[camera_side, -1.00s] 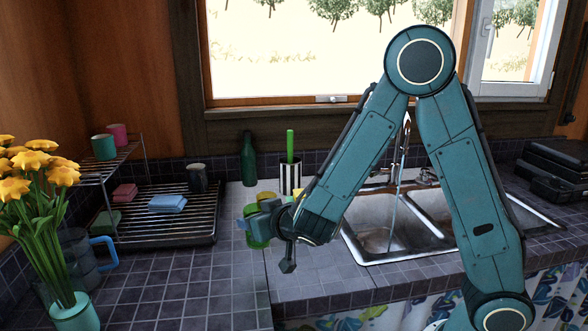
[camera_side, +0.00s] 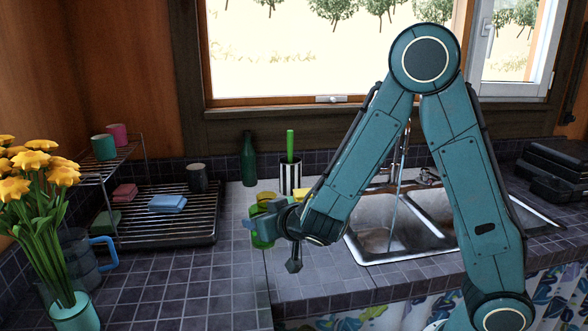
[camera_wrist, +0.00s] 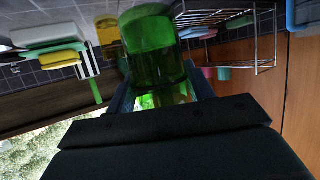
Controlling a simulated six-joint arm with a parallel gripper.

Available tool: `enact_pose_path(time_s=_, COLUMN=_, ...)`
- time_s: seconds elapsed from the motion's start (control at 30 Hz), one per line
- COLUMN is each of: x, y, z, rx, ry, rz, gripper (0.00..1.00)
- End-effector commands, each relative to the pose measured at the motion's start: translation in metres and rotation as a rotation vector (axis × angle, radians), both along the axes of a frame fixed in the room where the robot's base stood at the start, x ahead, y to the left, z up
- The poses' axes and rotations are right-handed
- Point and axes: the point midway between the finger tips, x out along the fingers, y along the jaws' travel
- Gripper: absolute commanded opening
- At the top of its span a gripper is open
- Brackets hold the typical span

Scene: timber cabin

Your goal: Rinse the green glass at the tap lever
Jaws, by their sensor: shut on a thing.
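The green glass (camera_side: 262,238) is in my gripper (camera_side: 268,226), above the counter left of the sink. In the wrist view the same glass (camera_wrist: 155,62) sits between the two fingers, and my gripper (camera_wrist: 163,88) is shut on it. The metal sink (camera_side: 362,249) is to the right of my gripper. The tap is mostly hidden behind my arm; a metal fitting (camera_side: 428,176), perhaps its lever, shows at the back of the sink. A thin pale streak drops from the tap area into the left basin.
A yellow glass (camera_side: 266,198), a striped holder (camera_side: 290,177) with a green stick and a dark green bottle (camera_side: 248,160) stand behind my gripper. A drying rack (camera_side: 215,222) and a vase of yellow flowers (camera_side: 75,312) are to the left. The front counter is clear.

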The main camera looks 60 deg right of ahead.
Motion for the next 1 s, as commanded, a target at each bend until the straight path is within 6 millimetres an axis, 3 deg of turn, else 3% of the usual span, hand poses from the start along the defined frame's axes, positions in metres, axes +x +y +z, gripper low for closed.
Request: enact_pose_path(time_s=1.0, x=0.01, y=0.007, z=0.0, rx=0.0, ry=-0.001, rz=0.001, gripper=0.25)
